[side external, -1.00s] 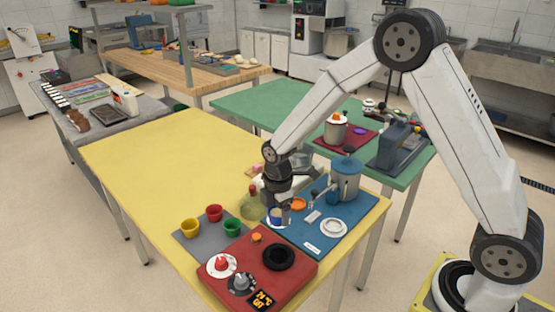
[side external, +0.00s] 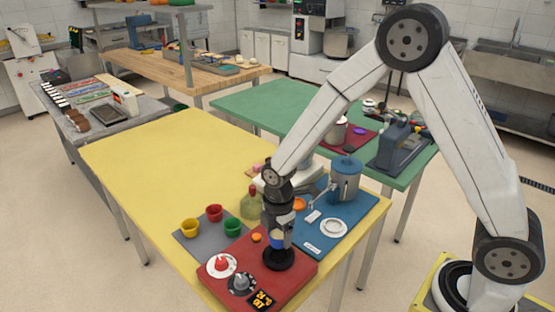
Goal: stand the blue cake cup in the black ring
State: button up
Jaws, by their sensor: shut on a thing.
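My gripper (side external: 277,232) points straight down over the red panel and is shut on the blue cake cup (side external: 277,241). The cup is small, upright and partly covered by the fingers. The black ring (side external: 279,262) lies on the red panel, directly under the cup in this view. The cup's lower end overlaps the ring's opening in the picture. I cannot tell whether it touches the ring or hangs just above it.
The red panel (side external: 308,272) also bears a red knob (side external: 221,264), a dark knob (side external: 241,282) and a lit display (side external: 262,301). Yellow (side external: 190,228), red (side external: 214,213) and green (side external: 232,227) cups stand on a grey mat. A blue mat (side external: 312,247) with a blue canister (side external: 345,180) is at the right.

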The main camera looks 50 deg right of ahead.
aim_at(279, 257)
jog(key=shift+f, duration=2.15)
jog(key=shift+f, duration=0.6)
jog(key=o, duration=1)
jog(key=shift+r, duration=0.1)
jog(key=shift+r, duration=5.4)
